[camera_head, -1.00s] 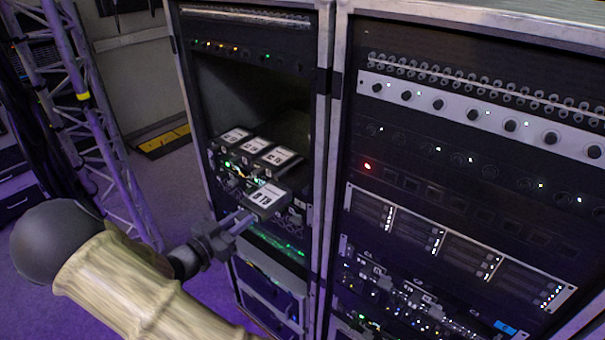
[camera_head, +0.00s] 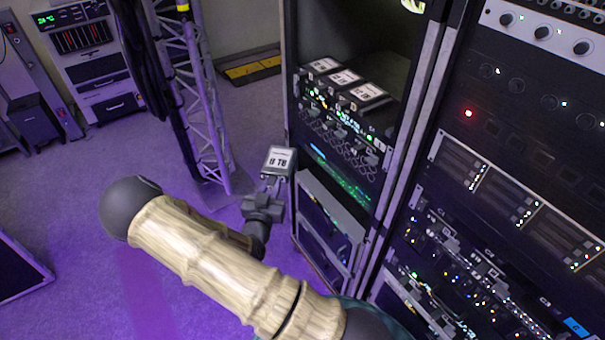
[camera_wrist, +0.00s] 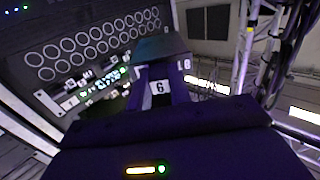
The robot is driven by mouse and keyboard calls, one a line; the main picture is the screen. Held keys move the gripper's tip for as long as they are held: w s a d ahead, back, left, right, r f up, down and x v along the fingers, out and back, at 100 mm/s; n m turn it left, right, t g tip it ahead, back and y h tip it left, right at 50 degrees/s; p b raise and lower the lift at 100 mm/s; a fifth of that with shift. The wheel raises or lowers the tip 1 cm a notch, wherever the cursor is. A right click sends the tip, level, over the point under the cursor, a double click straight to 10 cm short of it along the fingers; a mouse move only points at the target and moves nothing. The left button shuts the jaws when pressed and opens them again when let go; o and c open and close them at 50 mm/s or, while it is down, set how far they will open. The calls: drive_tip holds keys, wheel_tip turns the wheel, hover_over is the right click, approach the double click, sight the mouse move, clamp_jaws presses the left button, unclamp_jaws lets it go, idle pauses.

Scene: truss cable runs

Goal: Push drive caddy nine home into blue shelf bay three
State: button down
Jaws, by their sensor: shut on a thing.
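My gripper (camera_head: 268,190) is shut on a dark drive caddy (camera_head: 279,160) with a white "8 TB" top label, held in open air left of the rack, apart from it. In the wrist view the held caddy (camera_wrist: 160,88) shows a digit reading 6; that view looks inverted, so it may be a 9. The shelf (camera_head: 335,118) in the left rack holds three labelled caddies (camera_head: 345,78) side by side, with lit green and white indicators below. A small blue strip (camera_head: 318,152) glows under them at the left. Bay numbers are not readable.
The right rack (camera_head: 500,160) stands close beside the shelf, with a red light. A truss tower (camera_head: 200,100) with dark cables stands behind my arm at the left. Equipment cabinets (camera_head: 85,55) stand far left. Purple floor between is clear.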

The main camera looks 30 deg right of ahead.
drive_tip(key=s+a+f+n+t+y+b, duration=0.1)
drive_tip(key=a+f+n+y, duration=0.3)
drive_tip(key=f, duration=0.5)
drive_tip(key=s+a+f+n+t+y+b, duration=0.2)
drive_tip(key=a+f+n+t+y, duration=0.1)
drive_tip(key=f+y, duration=0.4)
wheel_tip(320, 180, down, 3)
drive_tip(key=shift+s+a+r+n+y, duration=0.1)
drive_tip(key=shift+s+a+n+y, duration=0.2)
drive_tip(key=shift+a+n, duration=0.15)
